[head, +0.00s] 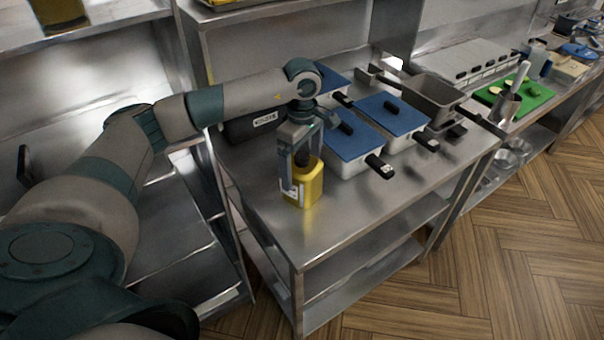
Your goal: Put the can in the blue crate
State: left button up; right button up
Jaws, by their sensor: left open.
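A yellow can (313,188) stands upright near the front left of the steel table. My left gripper (299,172) points down over it, its fingers open. One finger is in front of the can's near left side; the other is partly hidden, so I cannot tell whether either touches it. A dark part shows at the can's top between the fingers. I see no clear blue crate; the blue surfaces on the table are lids on white containers. My right gripper is out of view.
White containers with blue lids (357,141) stand close behind and right of the can. A dark labelled box (250,126) is at the left. Grey pans (432,92) and a green board (530,96) lie farther right. The table's front (345,222) is bare.

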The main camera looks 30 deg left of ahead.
aim_at(305, 156)
pick_arm(q)
jog(key=shift+f, duration=0.55)
jog(key=c, duration=1.3)
jog(key=shift+r, duration=0.15)
jog(key=shift+c, duration=0.2)
jog(key=shift+r+b, duration=0.45)
jog(key=r+b, duration=0.1)
jog(key=d+r+b, duration=0.1)
jog(key=r, duration=0.1)
jog(key=s+d+r+b, duration=0.3)
jog(key=d+r, duration=0.4)
jog(key=d, duration=0.3)
jog(key=shift+s+b, duration=0.25)
jog(key=shift+b, duration=0.1)
